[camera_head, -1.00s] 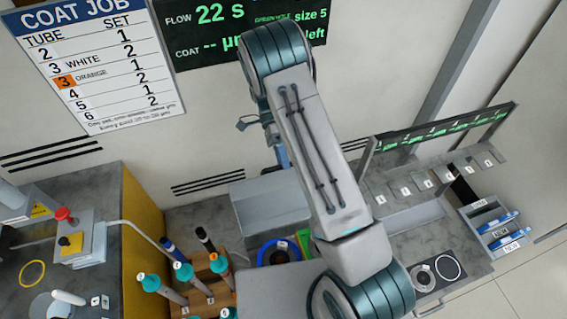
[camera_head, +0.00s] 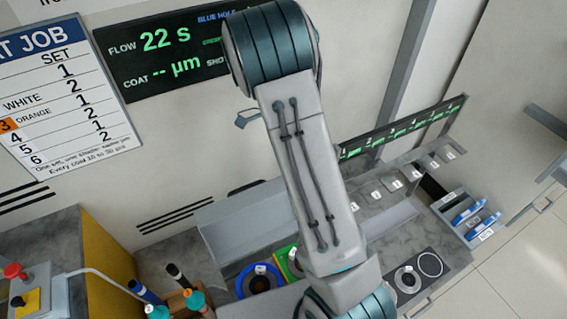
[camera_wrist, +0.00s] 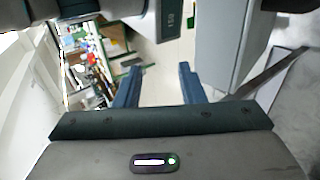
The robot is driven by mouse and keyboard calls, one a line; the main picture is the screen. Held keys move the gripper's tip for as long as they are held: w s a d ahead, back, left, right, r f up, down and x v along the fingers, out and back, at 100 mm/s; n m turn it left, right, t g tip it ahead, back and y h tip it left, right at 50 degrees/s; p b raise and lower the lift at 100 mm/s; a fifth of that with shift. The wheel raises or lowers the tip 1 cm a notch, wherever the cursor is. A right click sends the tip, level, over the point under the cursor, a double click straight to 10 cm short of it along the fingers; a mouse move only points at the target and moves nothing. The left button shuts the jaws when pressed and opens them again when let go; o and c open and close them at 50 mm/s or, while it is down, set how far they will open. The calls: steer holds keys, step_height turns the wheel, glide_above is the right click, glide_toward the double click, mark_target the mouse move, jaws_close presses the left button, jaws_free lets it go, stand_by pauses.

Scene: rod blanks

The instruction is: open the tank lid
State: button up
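My gripper (camera_wrist: 156,72) shows in the wrist view with its two blue fingers apart and nothing between them. In the head view my arm crosses the middle and mostly hides the gripper; only a small blue-grey part shows left of the arm. I cannot tell for sure which thing is the tank or its lid. A light grey box-like body (camera_head: 235,222) stands against the wall behind my arm, partly hidden by it. In the wrist view a large pale grey panel or box side (camera_wrist: 226,45) stands right of the fingers, apart from them.
A blue ring-shaped container (camera_head: 245,284) and a green piece (camera_head: 287,262) sit near my arm. Teal-topped rods (camera_head: 195,300) stand lower left, beside a yellow-sided cabinet (camera_head: 105,260). A numbered rack (camera_head: 395,182) and a tray of blue items (camera_head: 470,213) are at right.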

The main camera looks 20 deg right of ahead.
jaws_close()
steer(key=w+a+n+t+p, duration=0.2)
steer(key=n, duration=0.1)
steer(key=w+a+f+n+t+p, duration=0.1)
steer(key=w+a+n+t+p, duration=0.1)
steer(key=a+n, duration=0.1)
steer(key=w+a+f+n+t+p, duration=0.1)
steer(key=w+a+n+p, duration=0.1)
steer(key=n, duration=0.2)
steer(key=shift+a+f+t, duration=0.2)
steer(key=shift+a+t, duration=0.1)
steer(key=shift+t, duration=0.1)
steer(key=w+a+n+t+y+p, duration=0.25)
steer(key=w+a+n+t, duration=0.2)
steer(key=a+n, duration=0.4)
step_height(320, 180, down, 10)
steer(key=b, duration=0.6)
steer(key=shift+m+h, duration=0.25)
steer(key=shift+h, duration=0.2)
steer(key=shift+s+d+r+p, duration=0.1)
steer(key=shift+s+r+p, duration=0.2)
steer(key=shift+s, duration=0.4)
steer(key=shift+s+r+p, duration=0.25)
steer(key=shift+s+p, duration=0.1)
steer(key=shift+s, duration=0.3)
steer(key=shift+s+d+r+p, duration=0.1)
steer(key=shift+s+r+p, duration=0.2)
steer(key=shift+s, duration=0.4)
